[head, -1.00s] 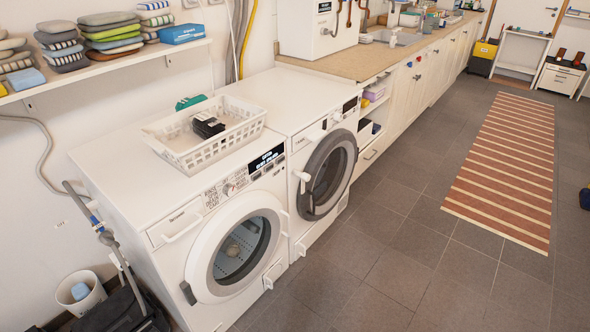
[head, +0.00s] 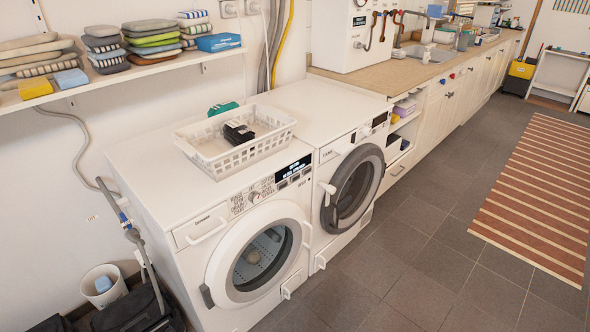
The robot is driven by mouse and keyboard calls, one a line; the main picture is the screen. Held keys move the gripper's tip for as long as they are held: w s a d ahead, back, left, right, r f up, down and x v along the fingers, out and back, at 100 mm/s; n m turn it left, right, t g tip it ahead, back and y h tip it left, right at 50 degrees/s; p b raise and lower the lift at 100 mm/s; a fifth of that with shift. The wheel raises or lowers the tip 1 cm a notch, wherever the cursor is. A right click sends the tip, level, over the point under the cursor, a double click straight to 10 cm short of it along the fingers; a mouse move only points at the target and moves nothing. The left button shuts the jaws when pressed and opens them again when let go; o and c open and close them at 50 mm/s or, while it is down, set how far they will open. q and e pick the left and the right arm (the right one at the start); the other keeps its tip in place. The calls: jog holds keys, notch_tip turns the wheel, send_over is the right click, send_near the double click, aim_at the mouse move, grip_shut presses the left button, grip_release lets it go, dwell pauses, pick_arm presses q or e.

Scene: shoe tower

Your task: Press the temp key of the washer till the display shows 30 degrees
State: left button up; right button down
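The white front-loading washer (head: 200,268) stands at the middle left, its round glass door (head: 258,256) closed. Its panel has a program dial (head: 254,197), a lit dark display (head: 293,168) and small keys (head: 293,181) below the display. The display's text and the key labels are too small to read, so I cannot tell the temperature shown or which key is temp. A second white machine (head: 322,100) with a dark door (head: 353,188) stands right beside it. Neither of my grippers is in view.
A white basket (head: 215,160) holding a dark item (head: 238,132) sits on top of the machines. A wall shelf (head: 130,77) with folded towels hangs above left. A bucket (head: 103,286) and a dark bag (head: 130,306) stand at lower left. The tiled floor (head: 430,240) in front is clear.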

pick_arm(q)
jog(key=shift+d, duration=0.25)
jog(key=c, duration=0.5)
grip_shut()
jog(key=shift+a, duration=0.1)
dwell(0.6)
